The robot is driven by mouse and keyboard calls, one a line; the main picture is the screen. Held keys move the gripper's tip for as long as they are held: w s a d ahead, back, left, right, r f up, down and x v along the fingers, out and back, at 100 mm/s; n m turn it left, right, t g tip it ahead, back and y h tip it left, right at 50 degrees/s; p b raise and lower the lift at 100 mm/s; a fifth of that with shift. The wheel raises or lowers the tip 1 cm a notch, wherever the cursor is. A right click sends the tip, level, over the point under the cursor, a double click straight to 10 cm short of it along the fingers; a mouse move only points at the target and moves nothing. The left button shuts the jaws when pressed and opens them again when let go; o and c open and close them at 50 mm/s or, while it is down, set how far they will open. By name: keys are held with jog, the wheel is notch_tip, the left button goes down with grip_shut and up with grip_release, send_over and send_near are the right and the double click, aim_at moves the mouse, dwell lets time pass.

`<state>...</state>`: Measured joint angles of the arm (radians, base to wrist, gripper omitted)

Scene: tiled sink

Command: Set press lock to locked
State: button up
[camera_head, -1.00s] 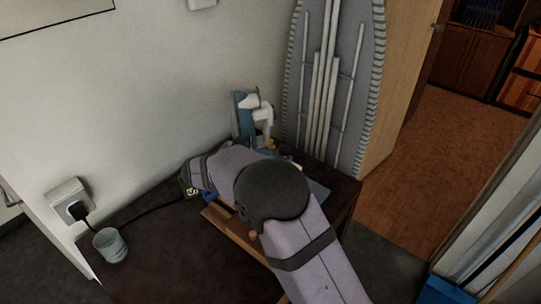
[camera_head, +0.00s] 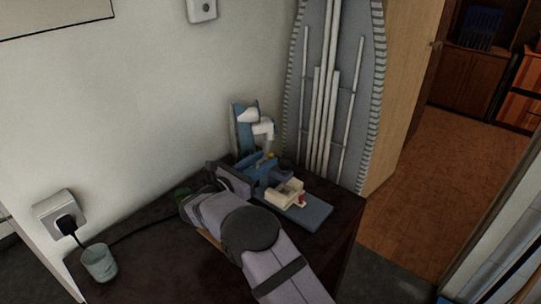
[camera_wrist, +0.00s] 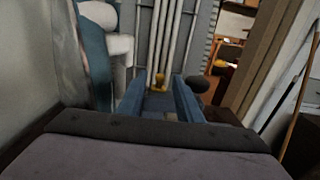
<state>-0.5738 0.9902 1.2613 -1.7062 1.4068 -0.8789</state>
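The press is a blue upright (camera_head: 238,130) with white parts, standing on the dark tabletop by the wall. It also shows at the left of the wrist view (camera_wrist: 94,50). A small yellow knob (camera_wrist: 159,79) stands low beside it, and a dark round knob (camera_wrist: 198,84) is to its right. I cannot tell for sure which part is the lock. My gripper (camera_wrist: 159,92) is open, its two blue fingers apart, with the yellow knob showing in the gap ahead. I cannot tell whether the fingers touch it. In the head view my gripper (camera_head: 262,166) is close in front of the press.
A grey cup (camera_head: 99,263) and a wall socket (camera_head: 58,212) are at the left. An ironing board (camera_head: 345,90) leans behind.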

aim_at(270, 155)
jog(key=shift+x, duration=2)
grip_shut()
